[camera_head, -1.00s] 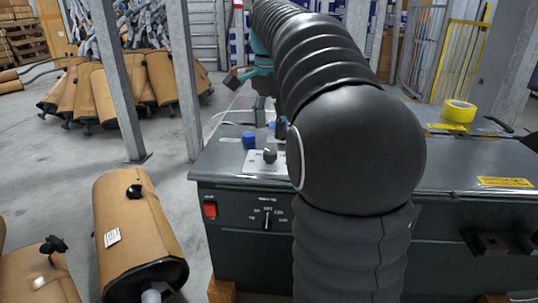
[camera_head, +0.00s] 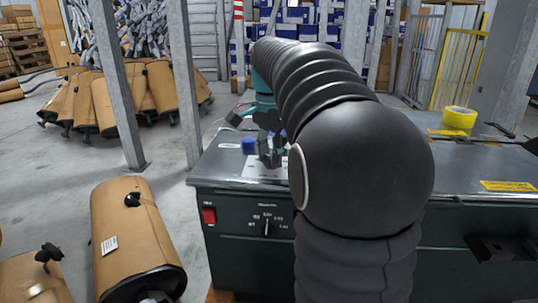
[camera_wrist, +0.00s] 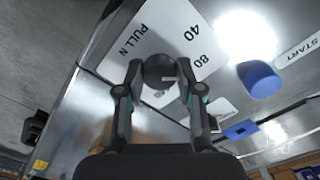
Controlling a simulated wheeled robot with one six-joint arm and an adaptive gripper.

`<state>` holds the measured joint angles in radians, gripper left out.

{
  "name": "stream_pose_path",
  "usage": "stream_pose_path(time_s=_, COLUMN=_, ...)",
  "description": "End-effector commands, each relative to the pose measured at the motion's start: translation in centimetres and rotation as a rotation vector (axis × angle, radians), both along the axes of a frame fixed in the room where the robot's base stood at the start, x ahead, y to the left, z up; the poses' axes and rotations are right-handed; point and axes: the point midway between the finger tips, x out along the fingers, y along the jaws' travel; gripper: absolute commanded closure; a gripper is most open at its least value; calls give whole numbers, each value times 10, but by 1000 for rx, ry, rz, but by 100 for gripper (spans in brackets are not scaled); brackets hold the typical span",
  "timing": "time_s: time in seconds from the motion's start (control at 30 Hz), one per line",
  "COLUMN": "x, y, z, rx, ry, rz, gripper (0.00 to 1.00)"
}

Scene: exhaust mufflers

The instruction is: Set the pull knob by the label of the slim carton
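The pull knob (camera_wrist: 158,70) is dark and round, on a white label plate (camera_wrist: 152,28) reading "PULL N", "40" and "80" in the wrist view. My gripper (camera_wrist: 165,82) reaches over it with one finger on each side. The fingers stand apart, with a gap showing beside the right one; firm contact cannot be told. In the head view my gripper (camera_head: 270,153) is low over the white plate (camera_head: 262,170) on the bench top and hides the knob. I cannot make out a slim carton or its label.
A blue button (camera_wrist: 261,80) by a START label (camera_wrist: 298,50) is close to the right finger. The bench front has a red switch (camera_head: 208,215) and a dial (camera_head: 267,226). A wrapped muffler (camera_head: 133,232) lies at left.

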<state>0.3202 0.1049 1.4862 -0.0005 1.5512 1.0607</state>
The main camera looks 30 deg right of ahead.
Motion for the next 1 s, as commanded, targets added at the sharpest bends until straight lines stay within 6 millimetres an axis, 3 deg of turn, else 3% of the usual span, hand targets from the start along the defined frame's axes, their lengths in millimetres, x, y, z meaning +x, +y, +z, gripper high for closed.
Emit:
stream_pose_path(time_s=0.03, x=0, y=0, z=0, rx=0, ry=-1, rz=0, gripper=91)
stream_pose_path(time_s=0.07, x=1, y=0, z=0, rx=0, ry=-1, rz=0, gripper=98)
stream_pose_path(time_s=0.47, x=1, y=1, z=2, rx=1, ry=-2, rz=69, gripper=98)
stream_pose_path(time_s=1.0, x=2, y=1, z=3, rx=1, ry=-3, rz=492, gripper=98)
